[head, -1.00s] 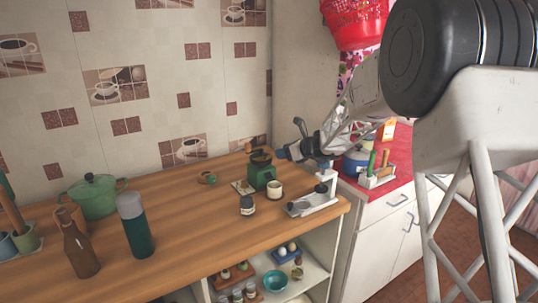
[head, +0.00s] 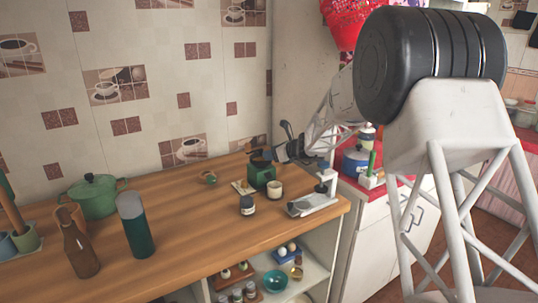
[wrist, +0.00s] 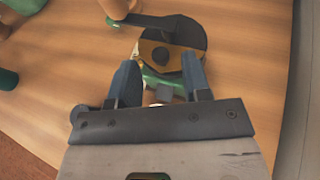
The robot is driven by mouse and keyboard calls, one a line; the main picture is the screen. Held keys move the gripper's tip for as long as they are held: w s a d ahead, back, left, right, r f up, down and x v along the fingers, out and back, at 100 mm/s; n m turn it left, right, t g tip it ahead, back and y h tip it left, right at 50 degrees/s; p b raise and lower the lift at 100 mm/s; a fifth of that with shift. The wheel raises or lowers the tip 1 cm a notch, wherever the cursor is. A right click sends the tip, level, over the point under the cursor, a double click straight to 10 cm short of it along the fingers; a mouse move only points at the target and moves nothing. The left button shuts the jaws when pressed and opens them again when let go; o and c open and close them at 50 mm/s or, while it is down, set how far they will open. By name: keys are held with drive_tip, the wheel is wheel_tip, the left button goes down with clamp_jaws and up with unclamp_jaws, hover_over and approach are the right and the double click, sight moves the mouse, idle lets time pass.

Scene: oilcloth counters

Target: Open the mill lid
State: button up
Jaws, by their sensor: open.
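The mill (head: 263,178) stands on the wooden counter, with a green body and a dark top. In the wrist view the mill (wrist: 160,82) shows from above, with a brass-coloured top (wrist: 158,55) partly covered by a dark rounded lid piece (wrist: 188,33). A dark crank arm (wrist: 150,20) reaches left across the top. My gripper (wrist: 161,72) is open, its two blue-grey fingers apart at the near side of the mill. In the head view my gripper (head: 278,153) is just right of the mill's top. Whether a finger touches the mill I cannot tell.
A pale mug (head: 275,191), a dark jar (head: 247,205) and a metal stand (head: 313,203) are close to the mill. A green bottle (head: 136,226) and pot (head: 95,197) stand farther left. The counter between is clear.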

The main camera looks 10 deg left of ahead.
drive_tip(key=shift+x, duration=0.85)
clamp_jaws()
